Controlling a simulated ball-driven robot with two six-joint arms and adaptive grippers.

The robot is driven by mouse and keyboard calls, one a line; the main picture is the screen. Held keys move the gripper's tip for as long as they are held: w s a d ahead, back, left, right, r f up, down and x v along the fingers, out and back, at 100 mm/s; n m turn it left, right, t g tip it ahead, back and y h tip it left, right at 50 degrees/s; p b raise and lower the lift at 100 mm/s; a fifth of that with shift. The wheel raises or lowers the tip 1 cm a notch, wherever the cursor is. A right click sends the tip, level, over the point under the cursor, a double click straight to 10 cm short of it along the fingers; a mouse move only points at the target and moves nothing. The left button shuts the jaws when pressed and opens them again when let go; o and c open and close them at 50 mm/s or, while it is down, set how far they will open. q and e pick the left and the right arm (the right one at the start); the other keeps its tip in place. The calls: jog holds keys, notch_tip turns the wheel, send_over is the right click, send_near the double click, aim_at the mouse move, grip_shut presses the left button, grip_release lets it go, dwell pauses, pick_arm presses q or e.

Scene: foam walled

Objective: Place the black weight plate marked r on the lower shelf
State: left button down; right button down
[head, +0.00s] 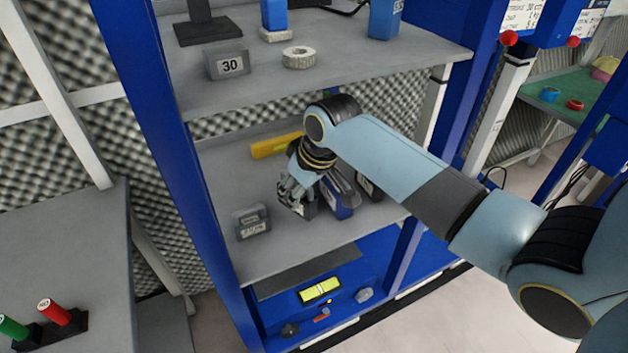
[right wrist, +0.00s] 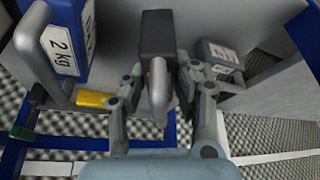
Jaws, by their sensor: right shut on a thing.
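My right gripper (head: 297,194) is low over the lower shelf (head: 285,254) of the blue rack. In the right wrist view the right gripper (right wrist: 160,85) is shut on the metal handle of a black block-like weight (right wrist: 157,35). In the head view the dark weight (head: 309,209) shows just beside the fingers, at or close to the shelf surface; I cannot tell if it touches. No r mark is readable on it, as its marked face is hidden. My left gripper is not in view.
A grey labelled weight (head: 252,222) stands left of the gripper; a blue weight (head: 342,196) and a dark one (head: 368,187) stand close on the right. A yellow bar (head: 275,147) lies behind. The upper shelf (head: 330,81) overhangs. The shelf's front strip is clear.

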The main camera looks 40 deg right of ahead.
jog(key=shift+w+a+r, duration=0.1)
jog(key=shift+w+r, duration=0.1)
jog(key=shift+w, duration=0.45)
jog(key=shift+f, duration=1.8)
jog(key=c, duration=1)
grip_release()
jog(key=shift+s+f, duration=0.15)
jog(key=shift+f, duration=0.05)
jog(key=shift+r, duration=0.1)
